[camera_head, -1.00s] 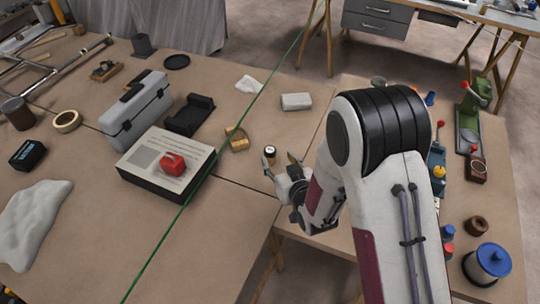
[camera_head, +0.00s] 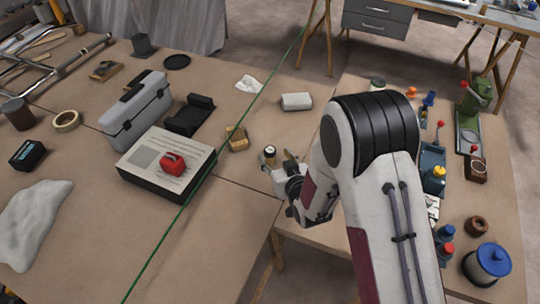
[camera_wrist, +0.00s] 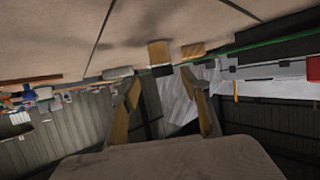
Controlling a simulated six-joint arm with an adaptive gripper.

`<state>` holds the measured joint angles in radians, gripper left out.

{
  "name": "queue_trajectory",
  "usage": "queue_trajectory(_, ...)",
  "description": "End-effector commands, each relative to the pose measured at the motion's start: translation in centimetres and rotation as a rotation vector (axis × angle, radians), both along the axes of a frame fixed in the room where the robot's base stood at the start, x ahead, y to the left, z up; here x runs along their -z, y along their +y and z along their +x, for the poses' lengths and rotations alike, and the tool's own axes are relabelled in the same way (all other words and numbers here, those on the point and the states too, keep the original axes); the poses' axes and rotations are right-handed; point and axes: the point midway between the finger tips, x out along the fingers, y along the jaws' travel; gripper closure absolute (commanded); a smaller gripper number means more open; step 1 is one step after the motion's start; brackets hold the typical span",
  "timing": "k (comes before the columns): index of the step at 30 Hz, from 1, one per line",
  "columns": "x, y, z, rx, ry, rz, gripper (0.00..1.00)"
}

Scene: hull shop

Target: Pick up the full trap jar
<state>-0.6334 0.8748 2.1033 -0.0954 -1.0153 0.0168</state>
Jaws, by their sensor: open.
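In the wrist view, which looks upside down, what appears to be the same jar (camera_wrist: 160,51) shows amber with a dark cap, ahead of the gap between my fingers. My gripper (camera_head: 277,162) is low beside the jar, with its fingers apart and nothing held. It also shows in the wrist view (camera_wrist: 160,82).
A tan block (camera_head: 237,138) lies just left of the jar. A book-like box (camera_head: 165,165) with a red object on top is further left.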

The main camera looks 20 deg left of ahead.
Motion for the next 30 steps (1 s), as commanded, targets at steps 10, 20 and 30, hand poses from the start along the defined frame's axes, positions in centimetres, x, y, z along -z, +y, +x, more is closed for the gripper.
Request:
queue_trajectory(10, 0.3, 0.3, 0.2, 0.0, 0.0, 0.0, 0.54)
queue_trajectory(20, 1.7, 2.2, 1.8, 0.001, 0.0, 0.0, 0.54)
queue_trajectory(30, 2.4, 3.4, 3.1, 0.0, 0.002, -0.001, 0.54)
